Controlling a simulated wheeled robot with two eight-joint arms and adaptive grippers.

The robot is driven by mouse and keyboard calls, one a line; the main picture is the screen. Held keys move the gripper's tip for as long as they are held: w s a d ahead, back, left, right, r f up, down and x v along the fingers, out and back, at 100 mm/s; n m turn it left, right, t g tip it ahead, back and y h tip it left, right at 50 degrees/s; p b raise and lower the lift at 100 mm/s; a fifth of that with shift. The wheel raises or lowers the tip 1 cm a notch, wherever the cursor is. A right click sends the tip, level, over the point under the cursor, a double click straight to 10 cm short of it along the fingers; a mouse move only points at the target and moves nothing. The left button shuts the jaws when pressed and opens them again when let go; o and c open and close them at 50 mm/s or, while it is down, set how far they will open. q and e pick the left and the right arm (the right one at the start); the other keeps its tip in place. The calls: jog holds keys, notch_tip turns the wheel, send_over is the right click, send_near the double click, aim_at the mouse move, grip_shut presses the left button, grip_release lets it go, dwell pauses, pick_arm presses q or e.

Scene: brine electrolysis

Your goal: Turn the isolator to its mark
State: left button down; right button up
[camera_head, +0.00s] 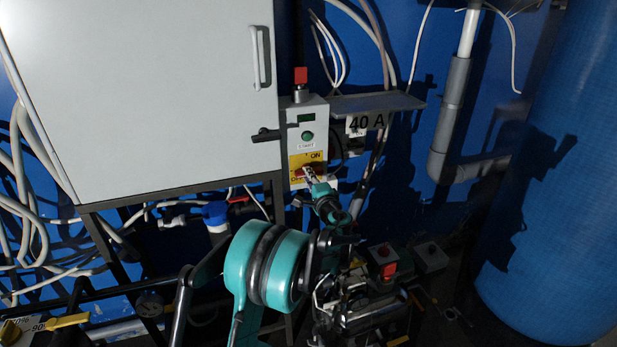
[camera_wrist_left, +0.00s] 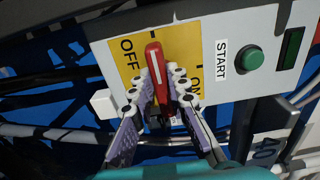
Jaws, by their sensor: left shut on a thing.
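The isolator is a red handle (camera_wrist_left: 154,62) with a white line, on a yellow plate (camera_wrist_left: 180,42) marked OFF and ON. In the left wrist view the white line lies between the two words, nearer OFF. In the head view the yellow plate (camera_head: 317,158) is low on a grey control box (camera_head: 318,112), with ON at upper right and OFF at lower left. My left gripper (camera_wrist_left: 158,84) is shut on the red handle, one finger on each side. In the head view its fingertips (camera_head: 308,173) are at the handle and partly hide it. My right gripper is not in view.
A green START button (camera_wrist_left: 249,58) sits beside the plate. A red button (camera_head: 301,76) tops the box. A shelf marked 40 A (camera_head: 385,104) juts out at right, a white cabinet (camera_head: 140,90) stands at left. A blue tank (camera_head: 560,200) fills the right; pump-like equipment (camera_head: 370,310) is below.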

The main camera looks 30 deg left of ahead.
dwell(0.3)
pick_arm(q)
jog(key=c, duration=1.5)
grip_release()
jog(key=v, duration=1.2)
